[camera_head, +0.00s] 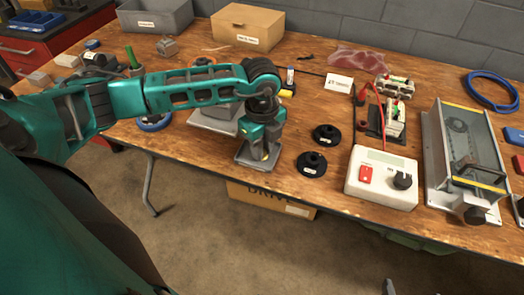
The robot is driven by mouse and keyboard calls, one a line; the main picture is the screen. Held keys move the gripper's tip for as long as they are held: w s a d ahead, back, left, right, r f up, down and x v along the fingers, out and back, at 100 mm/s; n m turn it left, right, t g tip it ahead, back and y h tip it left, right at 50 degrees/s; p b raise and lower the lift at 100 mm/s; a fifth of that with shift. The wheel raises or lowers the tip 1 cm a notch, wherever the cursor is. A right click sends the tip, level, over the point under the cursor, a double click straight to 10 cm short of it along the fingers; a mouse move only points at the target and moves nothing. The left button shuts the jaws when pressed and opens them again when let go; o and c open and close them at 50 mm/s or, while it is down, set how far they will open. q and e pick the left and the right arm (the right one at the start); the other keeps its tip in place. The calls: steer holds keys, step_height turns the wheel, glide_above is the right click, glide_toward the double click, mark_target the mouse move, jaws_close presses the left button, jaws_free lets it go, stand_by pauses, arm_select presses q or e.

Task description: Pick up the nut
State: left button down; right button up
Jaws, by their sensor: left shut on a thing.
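My left arm reaches in from the left across the table. My left gripper (258,158) points down at the front edge of the wooden table, just left of two black round knobbed pieces (313,163). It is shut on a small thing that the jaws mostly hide. I cannot make out a nut clearly anywhere, so I cannot tell from this view whether the held thing is the nut. My right gripper is not in view.
A white control box (381,180) with a red switch stands at the front right, beside a metal frame unit (437,165). A cardboard box (247,27) and a grey bin (150,17) stand at the back.

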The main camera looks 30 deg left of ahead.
arm_select(q)
step_height(320, 180, up, 20)
steer(key=p, duration=0.2)
stand_by(0.4)
steer(key=shift+p, duration=0.3)
